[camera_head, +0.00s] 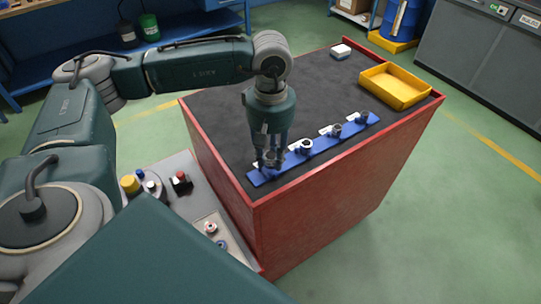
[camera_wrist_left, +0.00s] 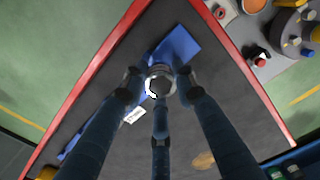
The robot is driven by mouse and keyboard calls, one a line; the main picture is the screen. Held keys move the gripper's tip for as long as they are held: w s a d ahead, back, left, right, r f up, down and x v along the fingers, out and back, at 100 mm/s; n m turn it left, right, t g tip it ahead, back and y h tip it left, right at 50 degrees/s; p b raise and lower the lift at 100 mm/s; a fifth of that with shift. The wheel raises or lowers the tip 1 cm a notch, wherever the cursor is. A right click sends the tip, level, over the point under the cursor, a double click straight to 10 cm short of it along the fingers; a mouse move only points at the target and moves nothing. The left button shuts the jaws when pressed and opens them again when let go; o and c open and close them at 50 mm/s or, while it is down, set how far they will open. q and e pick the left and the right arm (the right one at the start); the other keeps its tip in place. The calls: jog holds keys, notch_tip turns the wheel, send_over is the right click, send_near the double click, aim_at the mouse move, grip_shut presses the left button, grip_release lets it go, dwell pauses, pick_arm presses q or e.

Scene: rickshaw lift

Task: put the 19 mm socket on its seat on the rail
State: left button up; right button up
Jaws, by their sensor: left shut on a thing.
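The blue rail (camera_head: 322,142) lies along the near edge of the red cart's dark top; its end also shows in the left wrist view (camera_wrist_left: 181,46). My left gripper (camera_head: 271,162) points down over the rail's near left end. In the left wrist view the three fingers are shut on a round metallic socket (camera_wrist_left: 159,84), seen from above over the rail. I cannot read its size or tell whether it touches the rail. Other sockets stand on the rail: one in the middle (camera_head: 306,146), and others further right (camera_head: 336,130) (camera_head: 362,118). My right gripper is not in view.
A yellow tray (camera_head: 395,87) and a small white-topped box (camera_head: 341,51) stand at the cart's far end. A white label (camera_wrist_left: 134,115) lies beside the rail. The dark cart top (camera_head: 225,105) is mostly clear behind the rail. A raised red rim borders it.

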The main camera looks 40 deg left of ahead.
pick_arm(q)
jog(key=shift+b, duration=0.5)
grip_shut()
dwell(0.8)
jog(key=shift+f+b, duration=0.75)
jog(key=shift+b, duration=0.3)
dwell(0.5)
